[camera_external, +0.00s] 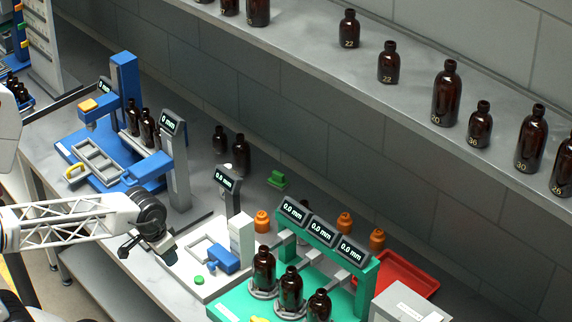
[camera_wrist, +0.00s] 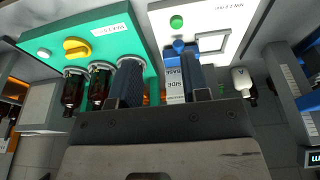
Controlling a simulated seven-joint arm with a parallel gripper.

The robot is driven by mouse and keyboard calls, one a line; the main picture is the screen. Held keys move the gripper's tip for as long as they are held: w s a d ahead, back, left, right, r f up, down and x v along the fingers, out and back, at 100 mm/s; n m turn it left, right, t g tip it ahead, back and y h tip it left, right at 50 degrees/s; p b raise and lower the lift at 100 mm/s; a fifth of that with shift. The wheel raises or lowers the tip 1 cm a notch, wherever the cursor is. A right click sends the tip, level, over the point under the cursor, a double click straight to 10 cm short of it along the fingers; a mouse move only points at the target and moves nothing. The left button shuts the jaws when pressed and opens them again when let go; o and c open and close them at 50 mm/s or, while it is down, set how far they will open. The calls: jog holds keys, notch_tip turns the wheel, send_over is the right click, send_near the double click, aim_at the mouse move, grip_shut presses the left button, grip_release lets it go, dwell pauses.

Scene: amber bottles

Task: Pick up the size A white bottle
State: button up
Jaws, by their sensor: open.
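A small white bottle-shaped object (camera_wrist: 241,78) shows right of my fingers in the wrist view, beside the white station. Its size mark cannot be read. In the external view a small white tip (camera_external: 227,166) shows above a display, mostly hidden; I cannot tell if it is the same object. My gripper (camera_external: 148,251) is open and empty, in front of the white station. In the wrist view its two dark fingers (camera_wrist: 160,78) stand apart, with a labelled block and a blue clamp showing beyond the gap.
The white station (camera_external: 201,270) has a blue clamp. A green station (camera_external: 238,303) holds three amber bottles under displays. A blue press station (camera_external: 103,180) stands at left. Amber bottles stand on the bench (camera_external: 241,155) and upper shelf (camera_external: 447,93). A red tray (camera_external: 408,276) lies at right.

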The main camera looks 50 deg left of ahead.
dwell(0.4)
jog(key=o, duration=0.9)
jog(key=w+a+f+n+t+y, duration=0.1)
jog(key=w+a+f+t, duration=0.2)
jog(key=w+a, duration=0.5)
jog(key=w+a+f+n+t+y, duration=0.1)
jog(key=w+a+f+t, duration=0.2)
jog(key=w+a, duration=0.6)
jog(key=w+a+f+n+t+y, duration=0.1)
jog(key=w+a+f+t, duration=0.2)
jog(key=w+a, duration=0.5)
jog(key=w+t, duration=0.1)
jog(key=w, duration=1)
jog(key=shift+w+a+f+t+y, duration=0.3)
jog(key=shift+y, duration=0.1)
jog(key=shift+w, duration=0.15)
jog(key=shift+x, duration=1.15)
jog(key=shift+f, duration=0.15)
